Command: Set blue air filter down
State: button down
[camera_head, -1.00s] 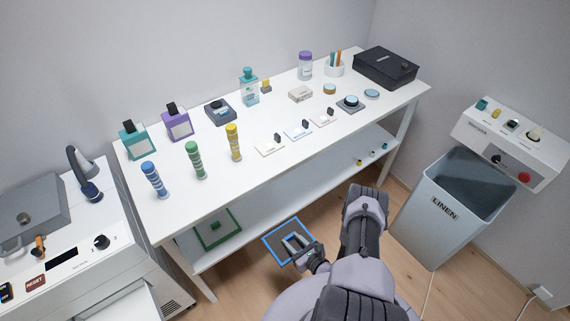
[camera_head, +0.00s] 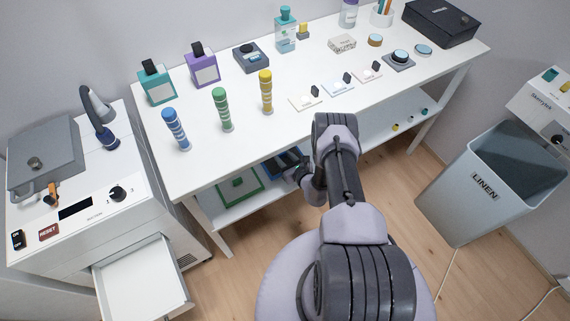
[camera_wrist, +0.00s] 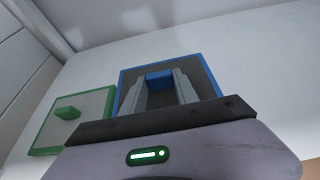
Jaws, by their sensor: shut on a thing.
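The blue air filter (camera_head: 281,160) is a flat dark panel with a blue rim, low at the front of the white table's lower shelf (camera_head: 222,213). My gripper (camera_head: 298,170) reaches it under the tabletop, which hides part of it. In the wrist view, the filter (camera_wrist: 198,66) is just ahead, and my gripper (camera_wrist: 160,90) is shut on its blue handle (camera_wrist: 158,79). The filter is over the white shelf surface (camera_wrist: 258,60); I cannot tell whether it touches. A green-rimmed filter (camera_wrist: 96,103) with a green handle lies close on its left, also visible in the head view (camera_head: 239,188).
The white tabletop (camera_head: 230,160) above the shelf carries bottles, striped cylinders and small boxes. A white machine with an open drawer (camera_head: 142,282) stands left. A grey LINEN bin (camera_head: 467,200) stands right. In the wrist view, the shelf is bare right of the blue filter.

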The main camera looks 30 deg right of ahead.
aim_at(284, 161)
notch_tip(284, 161, down, 4)
jog(key=shift+r+b, duration=0.25)
jog(key=shift+b, duration=0.7)
jog(key=shift+r, duration=0.2)
jog(key=c, duration=0.9)
grip_release()
jog(key=shift+f, duration=0.15)
jog(key=shift+c, duration=0.2)
jog(key=p+v, duration=0.2)
jog(key=v, duration=0.1)
jog(key=p+v, duration=0.2)
jog(key=v, duration=0.2)
jog(key=p+v, duration=0.2)
jog(key=v, duration=0.2)
jog(key=shift+s+d+r, duration=0.1)
jog(key=shift+r, duration=0.3)
jog(key=shift+s, duration=0.4)
